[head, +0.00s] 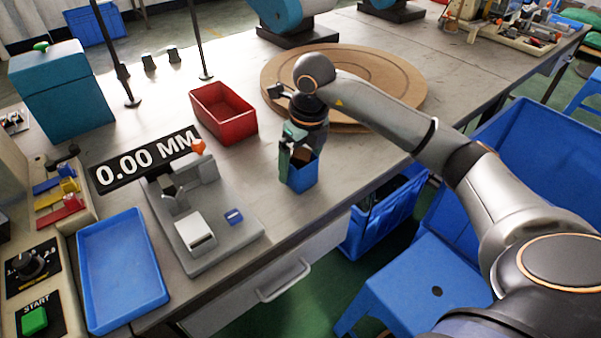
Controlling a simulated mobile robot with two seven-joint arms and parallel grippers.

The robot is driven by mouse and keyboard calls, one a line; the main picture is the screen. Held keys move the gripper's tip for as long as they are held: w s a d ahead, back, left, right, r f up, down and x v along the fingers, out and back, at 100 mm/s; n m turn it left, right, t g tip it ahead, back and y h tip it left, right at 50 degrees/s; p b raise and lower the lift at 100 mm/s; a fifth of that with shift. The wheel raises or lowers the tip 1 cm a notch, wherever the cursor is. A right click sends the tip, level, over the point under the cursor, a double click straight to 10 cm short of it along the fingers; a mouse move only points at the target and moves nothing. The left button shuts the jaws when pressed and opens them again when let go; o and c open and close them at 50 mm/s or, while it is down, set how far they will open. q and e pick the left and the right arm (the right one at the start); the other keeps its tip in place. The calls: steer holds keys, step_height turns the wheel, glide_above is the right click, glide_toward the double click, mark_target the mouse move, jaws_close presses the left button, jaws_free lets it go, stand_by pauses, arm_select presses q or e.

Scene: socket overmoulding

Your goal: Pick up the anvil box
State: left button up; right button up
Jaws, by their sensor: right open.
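A small blue open-topped box (304,176) stands on the table near its front edge, with something brown inside; it may be the anvil box, though no label shows. My right gripper (298,158) points down right at this box, its fingers at the box's upper part. The gripper is open, and its dark green body hides part of the box's top and left side. I cannot tell whether the fingers touch the walls. My left gripper is out of view.
A red bin (223,117) stands behind and left of the box. A grey measuring device (208,228) with a "0.00 MM" display (146,165) and a blue tray (122,272) are further left. A round wooden board (395,95) lies behind. A blue stool (420,285) stands below the front edge.

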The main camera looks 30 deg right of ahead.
steer(key=f, duration=0.2)
steer(key=shift+w+f, duration=0.25)
steer(key=shift+f, duration=0.05)
steer(key=shift+c, duration=0.2)
steer(key=shift+r, duration=0.1)
jaws_close()
